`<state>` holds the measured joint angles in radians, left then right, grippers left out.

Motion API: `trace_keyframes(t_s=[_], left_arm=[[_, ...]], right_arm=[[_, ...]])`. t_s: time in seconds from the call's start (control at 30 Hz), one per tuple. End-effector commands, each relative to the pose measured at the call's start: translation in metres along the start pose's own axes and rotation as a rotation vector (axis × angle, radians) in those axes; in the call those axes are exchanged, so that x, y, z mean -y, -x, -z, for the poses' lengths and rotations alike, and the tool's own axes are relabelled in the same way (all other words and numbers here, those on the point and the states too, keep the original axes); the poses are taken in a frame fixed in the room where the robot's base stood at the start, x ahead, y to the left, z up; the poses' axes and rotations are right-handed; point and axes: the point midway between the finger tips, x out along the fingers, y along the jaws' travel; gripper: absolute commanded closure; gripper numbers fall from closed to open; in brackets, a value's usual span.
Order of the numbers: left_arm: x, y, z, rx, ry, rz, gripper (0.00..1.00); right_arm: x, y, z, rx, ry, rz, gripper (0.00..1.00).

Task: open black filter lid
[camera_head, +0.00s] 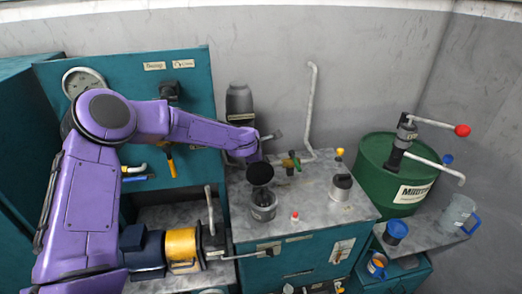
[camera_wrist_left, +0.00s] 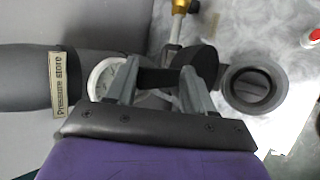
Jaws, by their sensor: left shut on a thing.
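The black filter lid (camera_head: 260,174) is a dark round disc. In the head view it appears up off the grey filter housing (camera_head: 263,207) on the grey worktop. In the left wrist view the lid (camera_wrist_left: 203,62) stands tilted beside the housing's open round mouth (camera_wrist_left: 250,89). My left gripper (camera_wrist_left: 157,76) is shut on a dark bar that runs to the lid. In the head view my purple left arm reaches in from the left, and its fingers are mostly hidden behind the wrist. My right gripper is in neither view.
The dark pressure store cylinder (camera_head: 239,104) stands behind the gripper. A brass valve (camera_head: 290,163) and a bent pipe (camera_head: 312,105) are close on the right. A silver-grey canister (camera_head: 341,187) and a small red knob (camera_head: 295,215) share the worktop. A green drum (camera_head: 385,170) stands farther right.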

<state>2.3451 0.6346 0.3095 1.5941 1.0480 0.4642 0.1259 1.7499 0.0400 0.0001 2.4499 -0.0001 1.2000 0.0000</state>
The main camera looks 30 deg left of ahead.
Motion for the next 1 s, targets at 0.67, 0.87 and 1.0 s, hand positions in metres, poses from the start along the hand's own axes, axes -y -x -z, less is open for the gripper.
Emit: trace_keyframes(t_s=[0.67,0.87,1.0], left_arm=[[0.004,0.067,0.002,-0.002,0.005,0.002,0.64],[0.003,0.102,-0.001,0.000,0.001,-0.002,0.64],[0.003,0.111,-0.001,-0.001,0.000,-0.002,0.64]], right_arm=[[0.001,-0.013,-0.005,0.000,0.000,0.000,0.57],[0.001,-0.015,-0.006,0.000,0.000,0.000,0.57],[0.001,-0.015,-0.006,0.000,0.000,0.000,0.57]])
